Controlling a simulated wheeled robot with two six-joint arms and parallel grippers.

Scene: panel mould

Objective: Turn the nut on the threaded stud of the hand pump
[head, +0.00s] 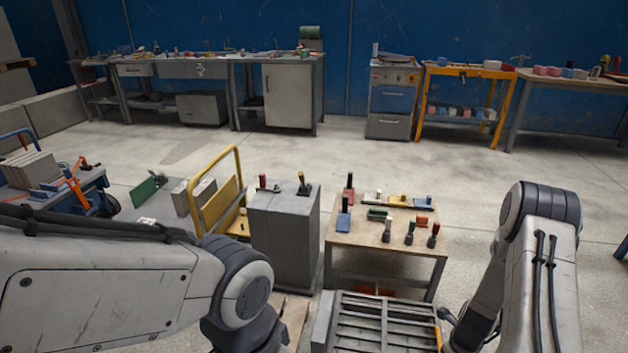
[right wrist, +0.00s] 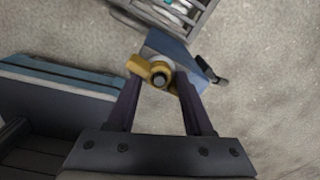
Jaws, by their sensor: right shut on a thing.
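In the right wrist view a yellow winged nut (right wrist: 139,66) sits around the grey end of a threaded stud (right wrist: 159,79). Behind it is a blue block-like body, apparently the hand pump (right wrist: 180,49), with a black handle (right wrist: 213,73) out to its right. My right gripper (right wrist: 159,76) is shut on the nut, one dark finger on each side of it. The stud's thread is hidden by the nut. In the head view the pump cannot be made out, and my left gripper is below the picture's edge.
A dark blue-topped box (right wrist: 62,80) lies close on the left in the right wrist view, and a grey slatted crate (right wrist: 195,12) is at the top. In the head view a grey cabinet (head: 283,232) and a low wooden table (head: 361,234) with several small tools stand ahead.

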